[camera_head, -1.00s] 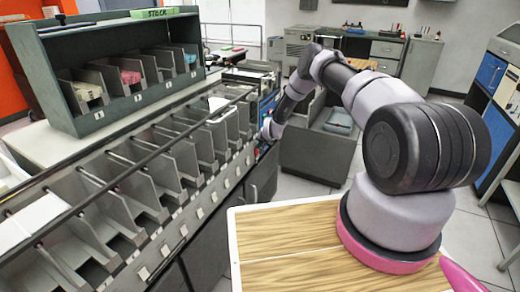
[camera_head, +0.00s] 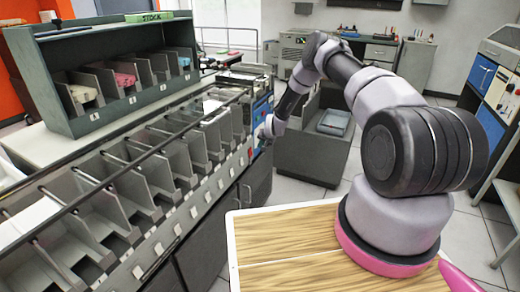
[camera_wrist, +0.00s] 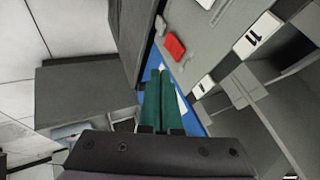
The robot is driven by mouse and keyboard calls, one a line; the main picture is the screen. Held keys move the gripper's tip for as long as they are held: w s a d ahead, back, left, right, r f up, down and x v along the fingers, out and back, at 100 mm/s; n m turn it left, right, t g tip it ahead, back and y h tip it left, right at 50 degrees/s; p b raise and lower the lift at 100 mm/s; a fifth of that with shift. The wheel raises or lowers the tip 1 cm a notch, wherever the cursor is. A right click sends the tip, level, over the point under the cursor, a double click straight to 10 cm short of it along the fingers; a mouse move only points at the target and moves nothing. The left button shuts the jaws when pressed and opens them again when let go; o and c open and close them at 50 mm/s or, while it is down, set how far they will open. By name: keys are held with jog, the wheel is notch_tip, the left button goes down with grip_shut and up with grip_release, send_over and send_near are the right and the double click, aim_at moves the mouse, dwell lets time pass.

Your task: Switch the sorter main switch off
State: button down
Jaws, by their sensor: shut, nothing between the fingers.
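The sorter (camera_head: 185,215) is the long grey machine with a row of card pockets along the left of the head view. Its far end has a blue panel (camera_head: 262,106). My gripper (camera_wrist: 160,72) is shut and empty, its two green fingers together in front of the blue panel (camera_wrist: 185,100) in the wrist view. Just beyond the fingertips a red block (camera_wrist: 174,46) sits on the grey face, with a small grey knob (camera_wrist: 160,25) beside it. I cannot tell which is the main switch or its position.
A grey open-topped bin (camera_head: 312,150) stands on the floor right of the sorter's end. A dark green card rack (camera_head: 118,75) stands behind the sorter. A wooden-topped surface (camera_head: 285,245) lies in front. Number labels (camera_wrist: 258,34) line the sorter's face near my gripper.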

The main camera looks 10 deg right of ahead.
jog(key=a+v, duration=0.1)
jog(key=v, duration=0.5)
jog(key=shift+w+r, duration=0.25)
jog(key=shift+r, duration=0.25)
jog(key=s+d+r+n, duration=0.1)
jog(key=s+r, duration=0.1)
jog(key=r, duration=1.1)
jog(key=s+d+r+n, duration=0.1)
jog(key=s+r, duration=0.1)
jog(key=r, duration=1.2)
jog(key=a+v, duration=0.2)
jog(key=v, duration=2)
jog(key=s+d+r, duration=0.1)
jog(key=s+r, duration=0.2)
jog(key=s, duration=0.7)
jog(key=s+r, duration=0.3)
jog(key=s, duration=0.7)
jog(key=s+d+r, duration=0.1)
jog(key=s+r, duration=0.2)
jog(key=s, duration=0.8)
jog(key=shift+d+m+g, duration=0.3)
